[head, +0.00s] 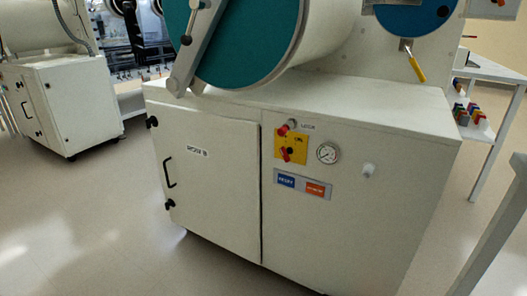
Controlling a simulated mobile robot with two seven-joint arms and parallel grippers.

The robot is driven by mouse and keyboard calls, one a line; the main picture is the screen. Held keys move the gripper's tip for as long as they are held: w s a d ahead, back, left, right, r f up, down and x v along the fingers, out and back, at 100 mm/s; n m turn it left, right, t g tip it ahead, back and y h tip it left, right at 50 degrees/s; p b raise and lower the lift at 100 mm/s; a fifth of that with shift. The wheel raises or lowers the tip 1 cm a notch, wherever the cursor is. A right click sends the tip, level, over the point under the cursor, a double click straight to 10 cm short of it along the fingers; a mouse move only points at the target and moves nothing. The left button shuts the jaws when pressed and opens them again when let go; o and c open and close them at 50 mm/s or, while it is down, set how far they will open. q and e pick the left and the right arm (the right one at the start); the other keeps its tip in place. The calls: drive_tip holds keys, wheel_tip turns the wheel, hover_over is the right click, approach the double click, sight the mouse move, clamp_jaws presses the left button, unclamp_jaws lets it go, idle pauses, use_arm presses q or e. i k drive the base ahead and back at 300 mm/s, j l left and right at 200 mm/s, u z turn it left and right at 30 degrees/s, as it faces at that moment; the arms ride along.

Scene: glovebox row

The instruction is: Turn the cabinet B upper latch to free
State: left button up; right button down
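The white cabinet (360,235) stands in the middle of the head view, and its left-hand door (220,205) looks closed. A small label on the door seems to end in B but is hard to read. The upper latch (152,122) is a small black knob at the door's upper left edge. A similar lower latch (169,204) sits near the lower left edge. A black bow handle (169,172) is between them. The upper latch is too small to tell which way it is turned. Neither of my grippers is in view.
A large teal round door (250,40) with a grey bar is above the cabinet. A yellow panel (291,149) with red knobs and a gauge (327,152) are on the front. Another white cabinet (75,110) stands at left. The floor (100,215) before the door is clear.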

sight(153, 120)
drive_tip(key=i+j+z, duration=0.35)
drive_tip(key=j, duration=0.5)
drive_tip(key=i+j+z, duration=0.35)
drive_tip(key=j, duration=0.55)
drive_tip(key=j+z, duration=0.4)
drive_tip(key=j, duration=0.55)
drive_tip(key=j+z, duration=0.35)
drive_tip(key=j, duration=0.7)
drive_tip(key=i, duration=0.05)
